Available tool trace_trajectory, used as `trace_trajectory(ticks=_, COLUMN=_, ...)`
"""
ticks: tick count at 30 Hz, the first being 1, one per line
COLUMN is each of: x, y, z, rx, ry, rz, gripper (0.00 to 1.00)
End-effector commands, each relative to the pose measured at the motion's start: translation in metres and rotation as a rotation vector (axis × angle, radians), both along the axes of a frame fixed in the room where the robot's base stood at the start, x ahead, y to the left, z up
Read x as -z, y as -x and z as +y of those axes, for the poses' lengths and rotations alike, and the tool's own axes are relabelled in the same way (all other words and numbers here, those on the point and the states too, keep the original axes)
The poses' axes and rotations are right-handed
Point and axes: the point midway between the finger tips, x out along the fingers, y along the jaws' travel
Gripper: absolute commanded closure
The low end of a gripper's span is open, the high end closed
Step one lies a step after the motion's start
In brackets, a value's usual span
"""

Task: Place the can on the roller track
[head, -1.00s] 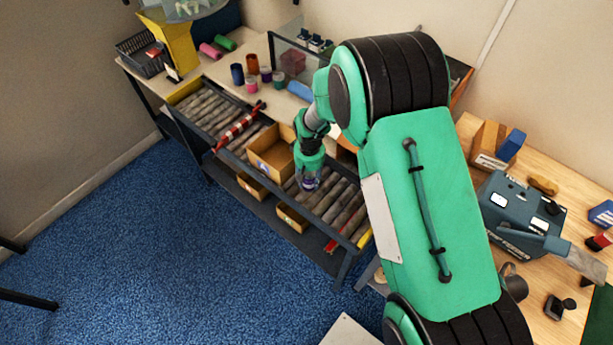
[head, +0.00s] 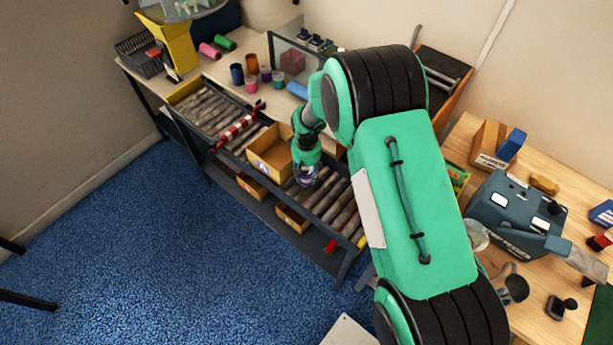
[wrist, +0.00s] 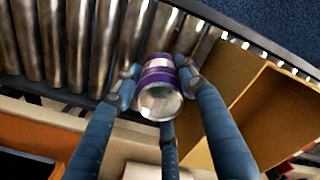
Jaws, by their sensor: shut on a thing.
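The can (wrist: 160,88) is purple and white with a metal end, and shows between my fingers in the wrist view. My gripper (wrist: 157,85) is shut on it. The roller track (wrist: 82,45) has grey metal rollers and lies behind the can in the wrist view. In the head view my gripper (head: 306,172) is over the roller track (head: 338,203), just right of an open carton. The can (head: 306,181) shows only as a small purple and white patch below the fingers. I cannot tell whether it touches the rollers.
An open cardboard carton (head: 268,148) sits on the track beside my gripper; it also shows at the right of the wrist view (wrist: 262,110). Rollers to the right of my gripper are bare.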

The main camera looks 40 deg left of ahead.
Motion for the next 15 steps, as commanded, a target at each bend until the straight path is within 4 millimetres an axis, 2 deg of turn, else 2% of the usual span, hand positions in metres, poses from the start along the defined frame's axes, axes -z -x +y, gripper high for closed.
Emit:
trace_trajectory(ticks=4, x=0.0111, y=-0.0003, z=0.0005, rx=0.0, ry=-0.001, rz=0.0, gripper=0.72)
trace_trajectory(ticks=15, x=0.0135, y=-0.0001, z=0.0002, rx=0.0, ry=-0.001, rz=0.0, gripper=0.72)
